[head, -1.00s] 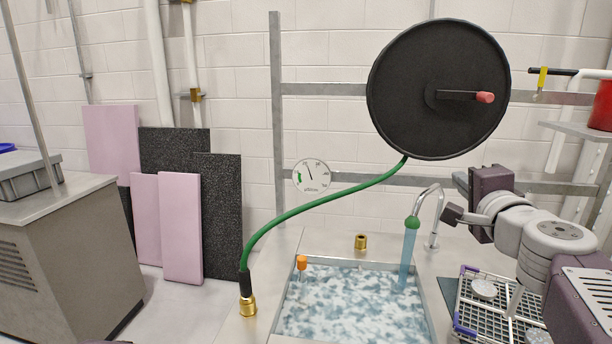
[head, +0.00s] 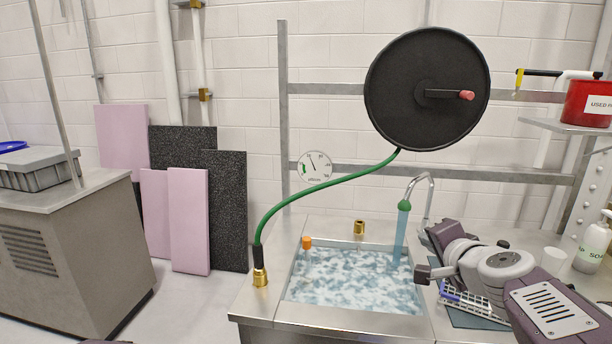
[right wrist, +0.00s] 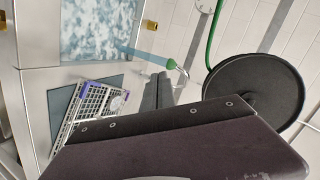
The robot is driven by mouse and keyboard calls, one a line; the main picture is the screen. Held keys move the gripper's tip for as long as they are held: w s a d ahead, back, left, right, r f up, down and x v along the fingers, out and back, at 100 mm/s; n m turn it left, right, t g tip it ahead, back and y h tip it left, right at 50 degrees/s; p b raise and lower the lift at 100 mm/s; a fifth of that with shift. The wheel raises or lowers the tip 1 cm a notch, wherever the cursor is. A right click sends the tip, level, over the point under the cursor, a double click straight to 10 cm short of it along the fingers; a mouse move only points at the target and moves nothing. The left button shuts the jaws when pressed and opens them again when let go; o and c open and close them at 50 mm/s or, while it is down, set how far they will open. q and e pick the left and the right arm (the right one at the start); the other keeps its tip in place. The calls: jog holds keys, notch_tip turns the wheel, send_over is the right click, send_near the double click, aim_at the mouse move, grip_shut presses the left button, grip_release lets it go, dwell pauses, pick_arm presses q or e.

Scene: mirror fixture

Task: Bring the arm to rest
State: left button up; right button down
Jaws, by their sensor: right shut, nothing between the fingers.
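My right arm comes in from the lower right in the head view. Its gripper (head: 422,274) is shut and empty, above the right rim of the sink (head: 428,312) and in front of the bent tap (head: 430,200). My left gripper is not in view.
A black hose reel (head: 408,90) with a red-tipped crank hangs on the wall frame. A green hose (head: 320,187) runs to a brass fitting (head: 260,277). A soap bottle (head: 593,245) stands at right.

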jog(key=s+a+f+n+g, duration=0.1)
jog(key=s+f+n+g, duration=0.1)
jog(key=f, duration=0.4)
jog(key=s+a+f+n+g, duration=0.2)
jog(key=f, duration=0.4)
jog(key=s+a+f+n+g+y, duration=0.1)
jog(key=s+a+f+n+g, duration=0.1)
jog(key=f, duration=0.4)
jog(key=shift+a+f, duration=0.2)
jog(key=shift+f, duration=0.2)
jog(key=s+a+f+n+g+b, duration=0.1)
jog(key=s+f+n+g+b, duration=0.3)
jog(key=s+f, duration=0.6)
jog(key=s+a+f+n+g+b, duration=0.1)
jog(key=s+f+n+g+b, duration=0.35)
jog(key=f, duration=0.95)
notch_tip(320, 180, up, 30)
jog(key=m+t+p, duration=0.1)
jog(key=t+p, duration=0.1)
jog(key=p, duration=2.5)
jog(key=shift+s+a+r+m+h+p, duration=0.15)
jog(key=shift+s+m+h+p, duration=0.1)
jog(key=shift+m+h+p, duration=0.1)
